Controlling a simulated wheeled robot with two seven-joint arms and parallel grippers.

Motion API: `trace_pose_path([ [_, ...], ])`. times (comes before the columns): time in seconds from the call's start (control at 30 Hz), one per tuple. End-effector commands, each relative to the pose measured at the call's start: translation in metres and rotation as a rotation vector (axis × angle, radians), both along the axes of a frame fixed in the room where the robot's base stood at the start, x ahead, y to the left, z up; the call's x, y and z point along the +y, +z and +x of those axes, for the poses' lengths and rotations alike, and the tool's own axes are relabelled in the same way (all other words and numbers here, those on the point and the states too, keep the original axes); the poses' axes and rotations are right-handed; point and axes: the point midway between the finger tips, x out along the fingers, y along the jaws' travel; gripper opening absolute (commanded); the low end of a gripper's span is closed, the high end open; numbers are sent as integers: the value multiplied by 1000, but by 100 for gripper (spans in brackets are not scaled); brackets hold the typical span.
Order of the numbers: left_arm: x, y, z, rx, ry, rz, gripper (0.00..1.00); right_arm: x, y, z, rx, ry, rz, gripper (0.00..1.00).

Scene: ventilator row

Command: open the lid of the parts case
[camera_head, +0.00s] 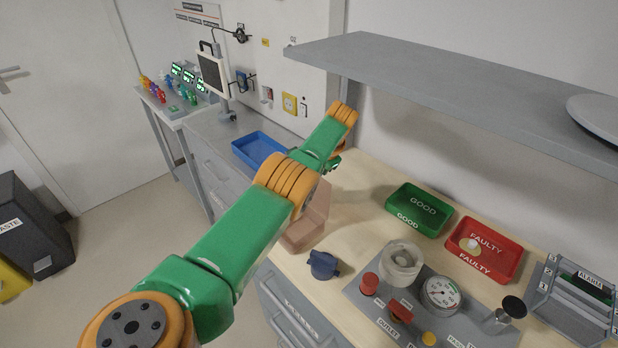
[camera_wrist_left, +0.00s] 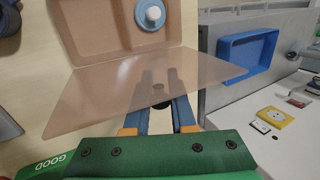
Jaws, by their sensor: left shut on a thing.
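The parts case (camera_head: 300,238) is a pinkish-tan box on the bench, partly hidden behind my left arm in the head view. Its lid (camera_head: 319,198) stands raised at an angle. In the left wrist view the open case (camera_wrist_left: 95,22) shows a blue round part with a white knob (camera_wrist_left: 152,14) inside. The see-through lid (camera_wrist_left: 95,98) lies across the fingers of my left gripper (camera_wrist_left: 160,90), which is shut on it. The exact contact is partly hidden. My right gripper is not in view.
A blue tray (camera_head: 240,150) stands beyond the case. A dark blue knob-like part (camera_head: 322,265) lies near its front. A green GOOD tray (camera_head: 419,209), a red FAULTY tray (camera_head: 490,262) and a test panel (camera_head: 365,300) are to the right. A grey shelf (camera_head: 450,85) overhangs the bench.

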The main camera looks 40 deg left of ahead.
Motion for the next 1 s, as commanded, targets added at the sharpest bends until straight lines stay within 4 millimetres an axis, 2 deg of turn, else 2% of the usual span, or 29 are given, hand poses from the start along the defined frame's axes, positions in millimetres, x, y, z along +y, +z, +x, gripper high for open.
trace_pose_path([
  [0.17, -2, -4, -2, 10, 1, -8, 0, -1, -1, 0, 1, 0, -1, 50],
  [0.2, -2, -4, -2, 10, 1, -8, 26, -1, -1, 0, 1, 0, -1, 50],
  [0.3, -1, -4, -2, 9, 2, -7, 52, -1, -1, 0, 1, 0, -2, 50],
  [0.63, -2, 2, -1, 4, 0, -4, 52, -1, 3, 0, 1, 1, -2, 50],
  [0.77, -9, 24, 0, 2, -1, -3, 52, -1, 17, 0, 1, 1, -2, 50],
  [0.83, -16, 32, 0, 0, -1, -3, 52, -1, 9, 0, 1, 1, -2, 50],
  [1.0, -27, 57, 0, 4, -1, -5, 52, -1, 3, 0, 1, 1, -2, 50],
])
